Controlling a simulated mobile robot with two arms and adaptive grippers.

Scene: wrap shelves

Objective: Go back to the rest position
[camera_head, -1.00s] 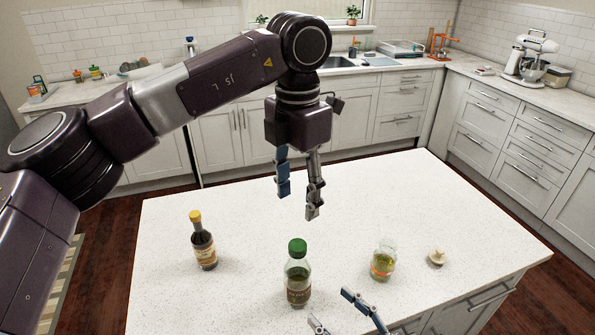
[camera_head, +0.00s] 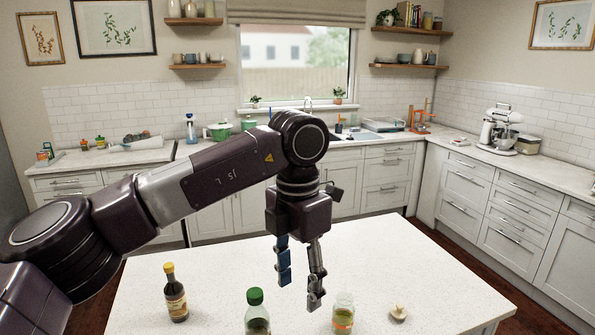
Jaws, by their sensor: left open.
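My left arm reaches in from the left. My left gripper (camera_head: 299,278) hangs fingers down above the white island top, open and empty. On the island top (camera_head: 380,250) stand a dark bottle with a yellow cap (camera_head: 176,296), a bottle with a green cap (camera_head: 257,315) cut by the lower edge, and an open-looking glass jar (camera_head: 343,315) with yellow-green contents. A small cream lid-like piece (camera_head: 399,312) lies to the right of the jar. My right gripper does not show.
A counter with cabinets (camera_head: 385,180) runs along the back and right walls. A stand mixer (camera_head: 500,130) stands on the right counter, and a green pot (camera_head: 220,131) on the back counter. The far part of the island top is clear.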

